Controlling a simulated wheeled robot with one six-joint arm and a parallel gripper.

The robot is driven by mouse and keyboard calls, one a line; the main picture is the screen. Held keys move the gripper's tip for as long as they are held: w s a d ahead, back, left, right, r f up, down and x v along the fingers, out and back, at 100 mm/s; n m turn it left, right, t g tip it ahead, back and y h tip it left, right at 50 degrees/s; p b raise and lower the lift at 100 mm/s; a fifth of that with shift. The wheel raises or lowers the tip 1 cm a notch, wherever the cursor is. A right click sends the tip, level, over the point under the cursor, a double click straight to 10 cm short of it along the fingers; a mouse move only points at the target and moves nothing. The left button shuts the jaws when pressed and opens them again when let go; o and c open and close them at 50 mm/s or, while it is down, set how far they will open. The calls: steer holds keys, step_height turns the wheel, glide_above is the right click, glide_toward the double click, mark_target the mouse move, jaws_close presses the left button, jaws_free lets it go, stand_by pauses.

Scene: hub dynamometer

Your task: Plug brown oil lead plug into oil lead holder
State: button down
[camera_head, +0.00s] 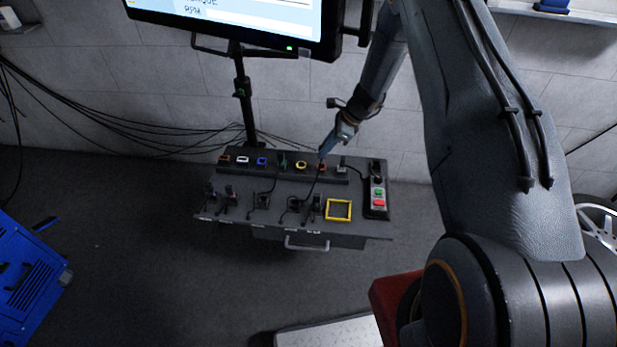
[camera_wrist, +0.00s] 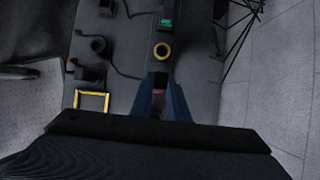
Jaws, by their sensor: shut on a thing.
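My gripper (camera_head: 322,153) reaches down to the back row of coloured sockets on the dark bench panel (camera_head: 275,187). In the wrist view, my gripper (camera_wrist: 159,86) is shut on a small reddish-brown piece, the brown plug (camera_wrist: 157,90), mostly hidden between the blue fingers. In the head view a brown-red spot (camera_head: 321,166) shows just under the fingertips, and a dark lead runs from there toward the front row. Whether the plug is seated in a socket or just above it I cannot tell. Several black holders (camera_head: 317,203) stand in the front row; which is the oil lead holder is unclear.
A yellow ring (camera_head: 301,165) sits just left of the fingertips. A yellow square frame (camera_head: 339,210) and a button box (camera_head: 377,192) with green and red buttons lie to the right. A monitor (camera_head: 245,20) on a post stands behind. Loose cables cross the panel.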

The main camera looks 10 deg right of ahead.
steer(key=s+a+p, duration=0.2)
steer(key=s+p, duration=0.2)
steer(key=s, duration=0.3)
steer(key=shift+s+a, duration=0.2)
stand_by(0.7)
steer(key=shift+w+a, duration=0.1)
steer(key=w+a+b, duration=0.1)
steer(key=w+a, duration=0.1)
steer(key=a, duration=0.5)
stand_by(1.0)
steer(key=s+a+p, duration=0.2)
steer(key=s, duration=0.5)
steer(key=shift+a, duration=0.15)
stand_by(1.0)
steer(key=shift+s, duration=0.1)
steer(key=shift+f+b, duration=1.5)
steer(key=shift+f, duration=0.45)
steer(key=shift+f, duration=0.15)
steer(key=shift+f+b, duration=0.35)
